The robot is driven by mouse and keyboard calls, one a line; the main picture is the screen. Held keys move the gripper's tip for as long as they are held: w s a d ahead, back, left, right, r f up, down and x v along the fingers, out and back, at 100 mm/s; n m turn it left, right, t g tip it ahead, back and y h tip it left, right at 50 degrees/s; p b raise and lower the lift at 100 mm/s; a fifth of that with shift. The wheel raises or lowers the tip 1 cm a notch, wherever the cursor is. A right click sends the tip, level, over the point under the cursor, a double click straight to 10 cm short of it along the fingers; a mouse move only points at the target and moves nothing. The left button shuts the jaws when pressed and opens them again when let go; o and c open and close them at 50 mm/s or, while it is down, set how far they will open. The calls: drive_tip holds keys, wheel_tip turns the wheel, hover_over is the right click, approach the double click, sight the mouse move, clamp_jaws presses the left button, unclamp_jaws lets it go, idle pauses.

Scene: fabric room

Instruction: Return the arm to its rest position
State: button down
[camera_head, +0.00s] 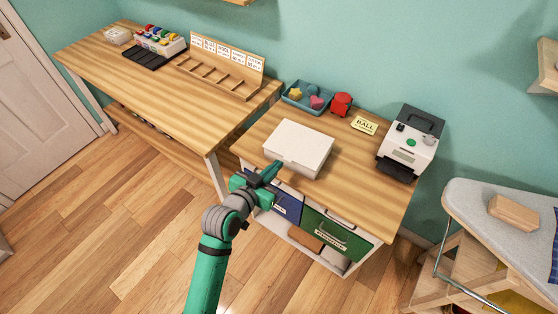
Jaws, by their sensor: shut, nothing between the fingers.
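My green and grey arm rises from the bottom of the head view. My gripper (270,172) is at its end, pointing up and right, with the fingers together and nothing between them. It shows in front of the near left edge of the smaller wooden table (374,194), by a closed white box (298,147). I cannot tell whether the fingers touch the table edge or box. The gripper hides part of the table front and the blue drawer (287,204).
A green drawer (336,235) is below the table. On top are a blue tray (305,98), a red object (341,104), a yellow card (364,125) and a white machine (408,145). A longer table (150,80) stands left, an ironing board (480,200) right. Floor (110,240) at left is clear.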

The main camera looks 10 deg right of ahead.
drive_tip(key=shift+s+a+f, duration=0.35)
drive_tip(key=shift+s+a, duration=0.25)
drive_tip(key=shift+s, duration=0.1)
drive_tip(key=shift+s+a+f, duration=0.35)
drive_tip(key=shift+s+a, duration=0.2)
drive_tip(key=shift+s, duration=0.1)
drive_tip(key=shift+s+a+f, duration=0.35)
drive_tip(key=shift+s+a, duration=0.25)
drive_tip(key=shift+s, duration=0.1)
